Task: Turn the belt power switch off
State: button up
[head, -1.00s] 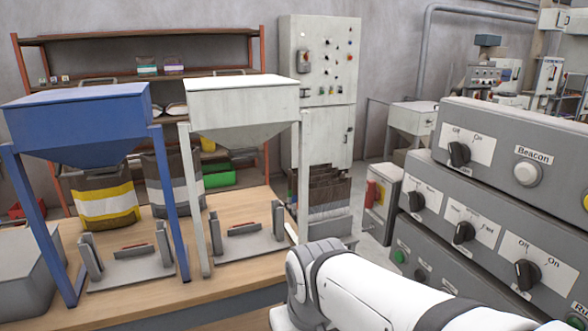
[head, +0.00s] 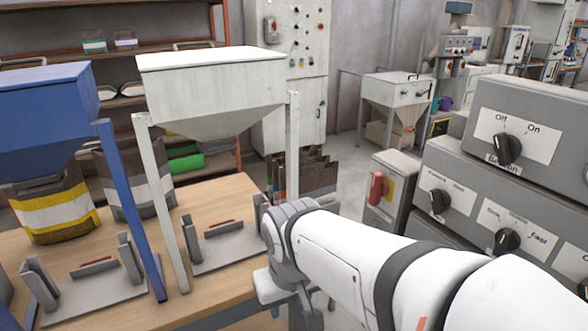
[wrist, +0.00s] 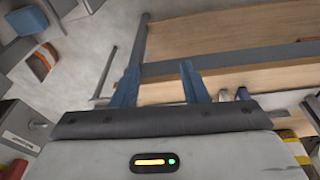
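The grey control boxes (head: 470,215) stand at the right in the head view. The upper box has a black Off/On knob (head: 507,148) on a white plate, with a Beacon label partly covered under it. The lower box has a black knob (head: 440,201) and another knob with a Fast mark (head: 507,240). A further knob (head: 583,288) is cut by the right edge. No label reading belt power is legible. My gripper (wrist: 160,82) shows two blue fingers standing apart in the wrist view, with nothing between them. It is over the floor and table edge, away from the knobs.
A wooden table (head: 190,215) carries a blue hopper (head: 45,105) and a white hopper (head: 215,85). Filled bags (head: 55,210) stand behind. Floor shows between table and boxes.

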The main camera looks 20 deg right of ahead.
jog(key=w+d+f+m+g+h+b, duration=0.1)
jog(key=w+d+m+h+b, duration=0.15)
jog(key=d+b, duration=0.2)
jog(key=w+d+f+m+h+b, duration=0.1)
jog(key=d+f+m+h+b, duration=0.15)
jog(key=d, duration=0.25)
jog(key=m+h+b, duration=1.1)
jog(key=m+h, duration=0.1)
jog(key=h, duration=0.1)
send_near(374, 183)
jog(key=d, duration=0.8)
jog(key=w+d, duration=0.1)
jog(key=d, duration=0.1)
jog(key=shift+d+r, duration=0.2)
